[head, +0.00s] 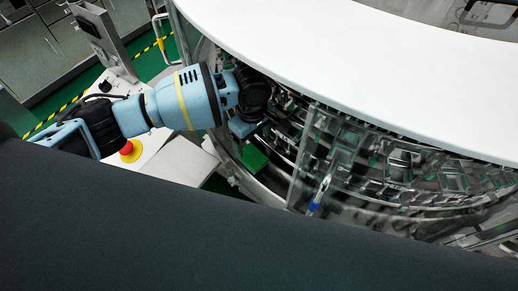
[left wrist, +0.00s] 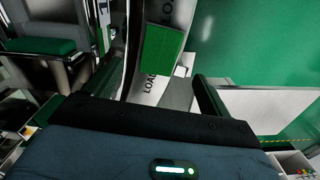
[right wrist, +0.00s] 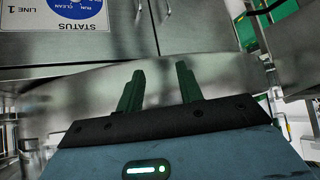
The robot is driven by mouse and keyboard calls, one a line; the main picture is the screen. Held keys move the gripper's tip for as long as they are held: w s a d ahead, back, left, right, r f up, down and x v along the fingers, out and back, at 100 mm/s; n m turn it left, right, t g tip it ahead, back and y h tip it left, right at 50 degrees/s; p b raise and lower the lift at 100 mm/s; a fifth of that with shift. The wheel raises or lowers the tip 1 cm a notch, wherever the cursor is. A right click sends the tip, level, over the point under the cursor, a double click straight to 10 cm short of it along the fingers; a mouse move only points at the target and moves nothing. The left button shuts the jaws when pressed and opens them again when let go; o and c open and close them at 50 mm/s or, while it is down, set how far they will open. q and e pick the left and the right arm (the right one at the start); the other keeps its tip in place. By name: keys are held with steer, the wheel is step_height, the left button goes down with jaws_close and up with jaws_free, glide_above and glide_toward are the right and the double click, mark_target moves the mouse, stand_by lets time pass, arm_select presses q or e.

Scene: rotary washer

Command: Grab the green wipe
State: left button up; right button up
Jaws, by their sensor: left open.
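The green wipe (head: 254,158) lies on the washer's lower metal rim, just below my left gripper (head: 244,128) in the head view. In the left wrist view the wipe (left wrist: 162,52) is a flat green rectangle ahead of the fingers, beside a surface lettered "LOAD". My left gripper (left wrist: 157,86) is open and empty, its fingers wide apart on either side of the wipe's line. Contact with the wipe does not show. My right gripper (right wrist: 160,70) shows only in the right wrist view, fingers parted and empty, before metal cabinet doors.
The rotary washer (head: 390,170) with clear holders curves across the right, under a broad white top (head: 350,65). A red emergency button (head: 130,150) on a white console is below my left arm. A green object (left wrist: 45,46) sits at the left wrist view's upper left.

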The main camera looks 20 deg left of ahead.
mark_target(252, 157)
arm_select(q)
steer(key=shift+s+f, duration=0.1)
steer(key=shift+f, duration=0.35)
steer(key=shift+s+f, duration=0.1)
steer(key=shift+f, duration=0.85)
steer(key=shift+a+f+b, duration=0.1)
steer(key=shift+f+b, duration=0.2)
steer(key=shift+f, duration=0.05)
steer(key=f, duration=0.4)
steer(key=shift+w+a+f+b, duration=0.15)
steer(key=shift+w+f+b, duration=0.1)
steer(key=shift+b, duration=0.1)
arm_select(e)
steer(key=s+f, duration=0.2)
steer(key=s, duration=0.1)
steer(key=shift+a+f+g, duration=0.15)
steer(key=shift+a+g, duration=0.2)
steer(key=shift+g, duration=0.05)
steer(key=shift+w, duration=0.1)
